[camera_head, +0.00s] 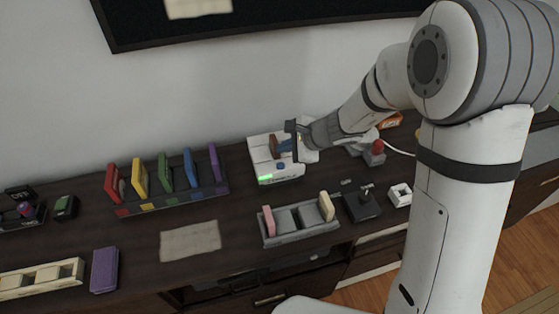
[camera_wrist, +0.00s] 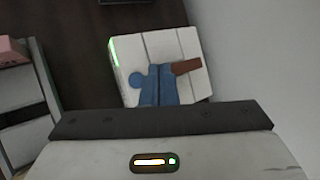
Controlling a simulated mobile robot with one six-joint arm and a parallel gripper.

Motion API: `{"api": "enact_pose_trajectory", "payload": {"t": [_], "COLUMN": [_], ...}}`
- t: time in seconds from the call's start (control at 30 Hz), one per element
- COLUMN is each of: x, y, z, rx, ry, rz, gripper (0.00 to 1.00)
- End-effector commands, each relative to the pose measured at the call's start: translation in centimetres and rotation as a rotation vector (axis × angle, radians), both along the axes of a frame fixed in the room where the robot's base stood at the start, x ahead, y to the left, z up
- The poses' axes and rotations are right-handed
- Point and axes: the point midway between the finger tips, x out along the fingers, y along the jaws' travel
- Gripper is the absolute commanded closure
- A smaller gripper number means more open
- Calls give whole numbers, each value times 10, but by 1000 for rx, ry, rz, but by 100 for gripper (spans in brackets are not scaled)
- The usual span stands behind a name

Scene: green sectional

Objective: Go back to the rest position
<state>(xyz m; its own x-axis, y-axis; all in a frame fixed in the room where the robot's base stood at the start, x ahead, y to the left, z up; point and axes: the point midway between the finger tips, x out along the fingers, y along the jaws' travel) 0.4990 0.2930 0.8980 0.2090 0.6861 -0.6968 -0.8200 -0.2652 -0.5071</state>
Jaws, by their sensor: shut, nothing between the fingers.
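My gripper (camera_head: 291,140) is at the end of my arm, reaching in from the right, beside and partly in front of a white device with a green light (camera_head: 263,172). The gripper is shut with nothing in it. In the wrist view, the white device (camera_wrist: 184,45) lies beyond the dark bar of my gripper (camera_wrist: 160,120). A blue piece (camera_wrist: 158,86) and a brown piece (camera_wrist: 186,66) show on the device. I cannot tell whether my gripper touches the device.
A rack (camera_head: 170,200) of colored upright cartridges stands left of the device. A grey tray (camera_head: 300,229) with pink and cream pieces is in front. A purple block (camera_head: 104,270) and paper sheet (camera_head: 190,241) lie on the dark cabinet top.

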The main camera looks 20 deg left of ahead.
Motion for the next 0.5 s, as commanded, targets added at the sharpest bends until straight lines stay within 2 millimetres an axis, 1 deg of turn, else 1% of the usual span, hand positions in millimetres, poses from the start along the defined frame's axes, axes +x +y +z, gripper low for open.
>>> {"api": "enact_pose_trajectory", "payload": {"t": [0.03,0.13,0.5], "x": [0,0,0], "y": [0,0,0], "z": [9,17,18], "rx": [0,0,0], "ry": [-1,-1,0], "rz": [0,1,0], "gripper": [100,100,100]}}
